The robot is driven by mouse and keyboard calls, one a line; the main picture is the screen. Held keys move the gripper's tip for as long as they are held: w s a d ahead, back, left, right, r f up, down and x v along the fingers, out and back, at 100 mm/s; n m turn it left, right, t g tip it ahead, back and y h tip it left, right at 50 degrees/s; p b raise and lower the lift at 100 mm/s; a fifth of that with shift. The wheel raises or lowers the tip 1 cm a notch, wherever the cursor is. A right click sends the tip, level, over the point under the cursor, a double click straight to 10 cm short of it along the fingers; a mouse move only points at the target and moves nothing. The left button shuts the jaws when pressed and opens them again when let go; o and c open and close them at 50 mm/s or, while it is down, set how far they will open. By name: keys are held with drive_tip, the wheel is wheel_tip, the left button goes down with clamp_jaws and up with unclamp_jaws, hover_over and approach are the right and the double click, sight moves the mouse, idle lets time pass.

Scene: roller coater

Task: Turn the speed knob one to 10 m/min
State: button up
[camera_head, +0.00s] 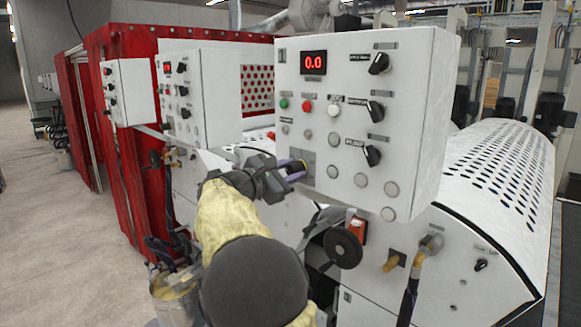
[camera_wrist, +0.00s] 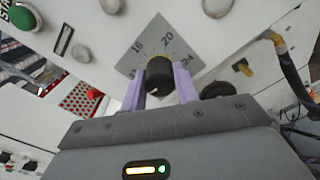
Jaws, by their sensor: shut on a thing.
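The white control panel (camera_head: 425,100) stands in front of me, with a red display (camera_head: 314,63) reading 0.0. At its lower left is a grey dial plate (camera_head: 302,153), which shows close up in the wrist view (camera_wrist: 140,48) with the marks 16, 20 and 24. A black knob (camera_wrist: 159,70) sits on this plate; no name label for it is readable. My gripper (camera_head: 293,170) is shut on the knob, one purple finger on each side of it in the wrist view (camera_wrist: 161,88). My gripper hides much of the knob in the head view, and its pointer cannot be read.
Three black rotary switches (camera_head: 374,110) run down the panel's right side. Green (camera_head: 283,103) and red (camera_head: 307,106) buttons sit above the dial plate. A black handwheel (camera_head: 343,248) juts out below the panel. Smaller panels (camera_head: 128,92) stand to the left.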

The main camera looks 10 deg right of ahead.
drive_tip(key=shift+r+n+p, duration=0.1)
drive_tip(key=shift+n+p, duration=0.7)
drive_tip(key=shift+n, duration=0.5)
drive_tip(key=o, duration=1)
drive_tip(key=shift+c, duration=0.2)
drive_tip(key=shift+a, duration=0.1)
drive_tip(key=shift+s+a, duration=0.1)
drive_tip(key=shift+a, duration=0.05)
drive_tip(key=b+v, duration=0.7)
drive_tip(key=v, duration=1)
